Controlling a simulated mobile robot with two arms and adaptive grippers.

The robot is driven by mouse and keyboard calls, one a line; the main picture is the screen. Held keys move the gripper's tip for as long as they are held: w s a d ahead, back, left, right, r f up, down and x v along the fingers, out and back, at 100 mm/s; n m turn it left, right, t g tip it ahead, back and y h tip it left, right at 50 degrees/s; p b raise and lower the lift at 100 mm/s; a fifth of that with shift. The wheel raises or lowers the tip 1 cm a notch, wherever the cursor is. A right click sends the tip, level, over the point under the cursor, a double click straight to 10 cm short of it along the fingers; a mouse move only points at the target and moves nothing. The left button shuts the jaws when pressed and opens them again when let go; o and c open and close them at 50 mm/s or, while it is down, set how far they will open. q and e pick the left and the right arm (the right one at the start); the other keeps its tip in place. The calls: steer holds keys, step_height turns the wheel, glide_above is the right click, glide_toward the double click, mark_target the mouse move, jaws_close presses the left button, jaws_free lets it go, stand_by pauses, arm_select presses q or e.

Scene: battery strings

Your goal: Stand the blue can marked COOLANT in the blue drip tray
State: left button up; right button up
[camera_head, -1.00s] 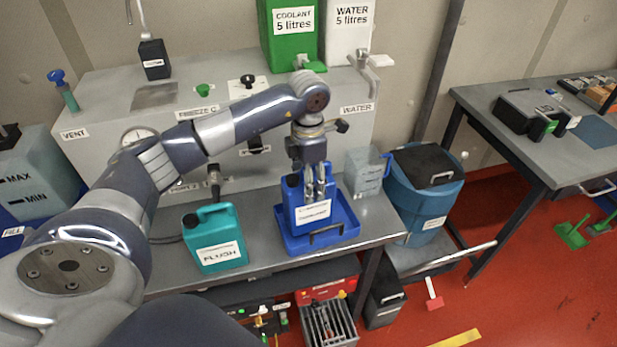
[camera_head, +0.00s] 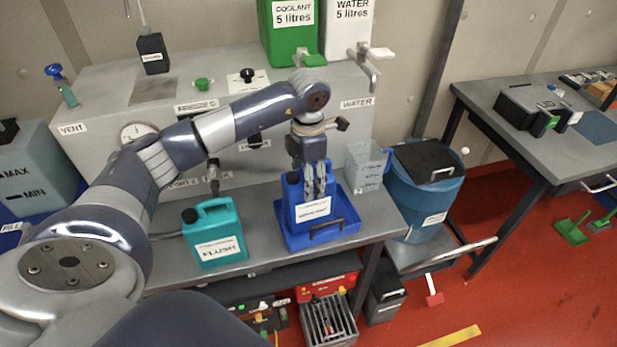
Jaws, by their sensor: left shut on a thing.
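The blue can (camera_head: 296,195) with a white label stands upright in the blue drip tray (camera_head: 345,208) on the grey bench. The label print is too blurred to read surely. My left gripper (camera_head: 314,192) points down from above and is shut on the blue can at its upper part. The fingers hide part of the can's top. Whether the can's base touches the tray floor is hard to tell, as the tray's front wall hides it. My right gripper is not in view.
A teal FLUSH can (camera_head: 215,235) stands left of the tray. A clear jug (camera_head: 366,165) stands close behind the tray's right side. A blue bin (camera_head: 425,195) with a black lid is further right. The bench's front edge (camera_head: 380,240) is near the tray.

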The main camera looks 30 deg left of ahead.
arm_select(q)
steer(key=o, duration=1.5)
steer(key=shift+s, duration=0.1)
step_height(320, 180, up, 12)
